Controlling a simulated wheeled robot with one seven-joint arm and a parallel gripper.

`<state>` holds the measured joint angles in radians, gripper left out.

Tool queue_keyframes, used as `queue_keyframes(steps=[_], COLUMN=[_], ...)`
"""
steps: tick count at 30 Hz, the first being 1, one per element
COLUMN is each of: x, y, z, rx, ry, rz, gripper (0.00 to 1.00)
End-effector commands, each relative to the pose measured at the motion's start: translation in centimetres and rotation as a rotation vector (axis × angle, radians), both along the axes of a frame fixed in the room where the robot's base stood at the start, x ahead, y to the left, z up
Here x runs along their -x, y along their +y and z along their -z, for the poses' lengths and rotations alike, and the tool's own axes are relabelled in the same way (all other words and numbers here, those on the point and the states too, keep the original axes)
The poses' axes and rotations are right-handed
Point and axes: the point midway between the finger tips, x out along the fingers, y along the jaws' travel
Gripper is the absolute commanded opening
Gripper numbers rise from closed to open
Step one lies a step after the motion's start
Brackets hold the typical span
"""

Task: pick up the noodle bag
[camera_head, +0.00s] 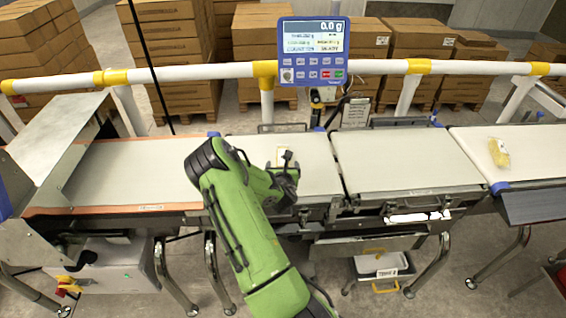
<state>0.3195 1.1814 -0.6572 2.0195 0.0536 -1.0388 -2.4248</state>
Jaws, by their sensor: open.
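A small yellow bag (499,153), which looks like a noodle bag, lies on the right-hand belt near its left end. A pale item with a yellowish edge (281,152) lies on the middle belt, partly hidden behind my gripper; I cannot tell whether it is also a noodle bag. My gripper (287,158) is open over the middle belt, close to this pale item. I cannot tell whether they touch. The yellow bag is well to the right of my gripper.
A white rail (190,74) with yellow joints runs behind the belts. A blue display (312,50) reading 0.0 g stands above it. A metal hood (58,135) covers the far left. The left belt (120,170) and the weighing belt (400,160) are bare.

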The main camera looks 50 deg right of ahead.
Motion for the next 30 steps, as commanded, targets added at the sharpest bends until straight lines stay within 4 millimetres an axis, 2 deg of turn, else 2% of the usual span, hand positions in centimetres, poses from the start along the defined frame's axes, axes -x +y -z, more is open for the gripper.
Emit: queue_keyframes(steps=[12,20,30], x=[-3.3,-3.5,-3.5], y=[-4.6,-4.8,-4.8], z=[2.4,2.5,2.4], rx=[-0.001,-0.001,-0.002], ry=[-0.001,0.000,-0.001], rz=[0.001,0.000,0.001], gripper=[0.86,0.85,0.33])
